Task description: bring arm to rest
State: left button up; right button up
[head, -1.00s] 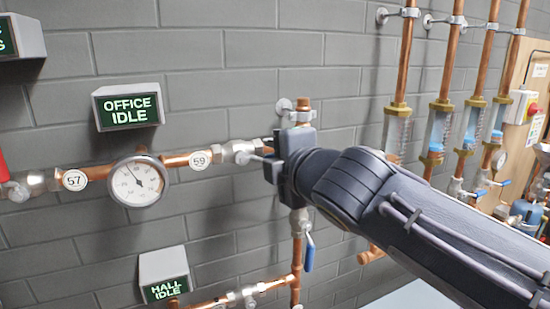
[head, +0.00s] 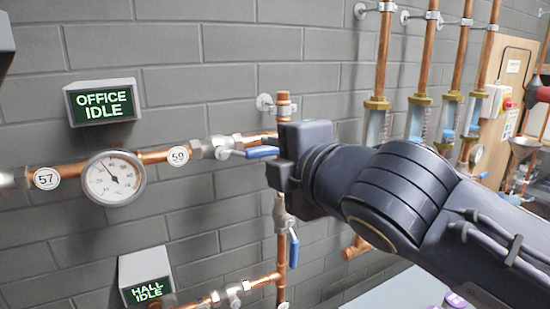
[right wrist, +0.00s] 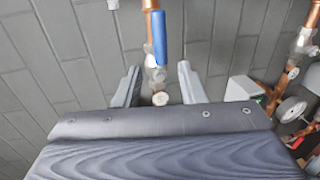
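My right arm comes in from the right in the head view, and its gripper (head: 281,160) is in front of the wall pipes. In the right wrist view the two fingers (right wrist: 158,86) stand apart with a gap between them. A blue lever handle (right wrist: 159,38) shows beyond the fingertips, and nothing is visibly held. In the head view a blue lever (head: 262,152) on the valve by tag 59 lies along the horizontal pipe, its right end close to my gripper. My left gripper is not in view.
A gauge (head: 114,177) and an "OFFICE IDLE" sign (head: 102,102) are on the left. A "HALL IDLE" sign (head: 146,275) is lower. A second blue lever (head: 294,250) hangs below my gripper. Several copper pipes with flow tubes (head: 376,122) stand behind my arm.

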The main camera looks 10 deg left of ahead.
jog(key=s+d+f+m+g+h, duration=0.3)
jog(key=d+f+m+h, duration=0.2)
jog(key=d+f+m, duration=1.1)
jog(key=s+d+f+m+g, duration=0.2)
jog(key=s+d+f+m, duration=0.2)
jog(key=s+f, duration=0.3)
jog(key=s+d+f+m+g, duration=0.2)
jog(key=s+d+f+m, duration=0.3)
jog(key=s+f, duration=0.3)
notch_tip(320, 180, down, 4)
jog(key=shift+s+d+m, duration=0.2)
jog(key=shift+m, duration=0.7)
jog(key=shift+o, duration=0.3)
